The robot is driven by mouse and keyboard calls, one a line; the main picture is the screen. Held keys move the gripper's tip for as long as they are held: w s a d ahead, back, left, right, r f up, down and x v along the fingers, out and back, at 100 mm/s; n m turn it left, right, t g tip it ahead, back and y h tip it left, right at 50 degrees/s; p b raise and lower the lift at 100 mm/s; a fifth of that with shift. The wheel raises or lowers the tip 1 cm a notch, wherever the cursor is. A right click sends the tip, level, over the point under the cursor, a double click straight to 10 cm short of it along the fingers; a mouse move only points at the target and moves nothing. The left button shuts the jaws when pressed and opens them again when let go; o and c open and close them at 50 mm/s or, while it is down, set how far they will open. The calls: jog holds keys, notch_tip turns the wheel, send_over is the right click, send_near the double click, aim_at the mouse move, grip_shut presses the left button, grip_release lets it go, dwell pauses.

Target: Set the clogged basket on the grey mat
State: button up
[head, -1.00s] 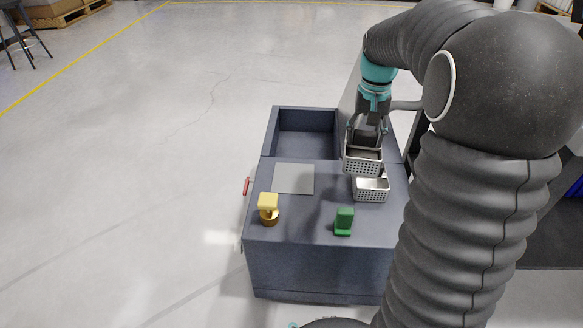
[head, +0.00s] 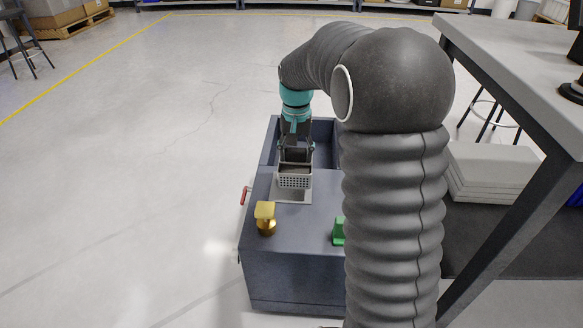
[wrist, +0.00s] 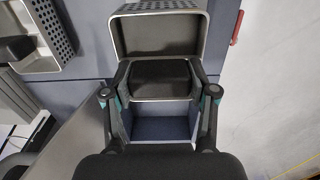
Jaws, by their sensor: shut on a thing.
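A perforated metal basket (head: 295,182) hangs upright from my gripper (head: 296,158), which is shut on its near-side grip. In the head view it overlaps the grey mat (head: 290,198), whose front strip shows below it; I cannot tell whether it touches the mat. In the wrist view the held basket (wrist: 160,35) has a dark grey inside; I cannot make out a clog. My fingers (wrist: 160,85) close on a dark block at its rim. A second metal basket (wrist: 40,35) shows at the left of the wrist view; in the head view my arm hides it.
An open basin (head: 322,130) lies behind the mat in the blue-grey cart (head: 290,260). A yellow piece (head: 265,215) and a green piece (head: 338,232) stand on the cart's front part. A red handle (head: 245,196) sticks out on the left. A workbench (head: 510,60) stands at the right.

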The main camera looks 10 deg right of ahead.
aim_at(291, 166)
jog(key=shift+w+a+f, duration=0.3)
jog(key=shift+a+f, duration=0.05)
jog(key=shift+a, duration=0.15)
jog(key=shift+f+b, duration=0.4)
jog(key=shift+f, duration=1.6)
jog(key=shift+f, duration=0.15)
jog(key=o, duration=1.3)
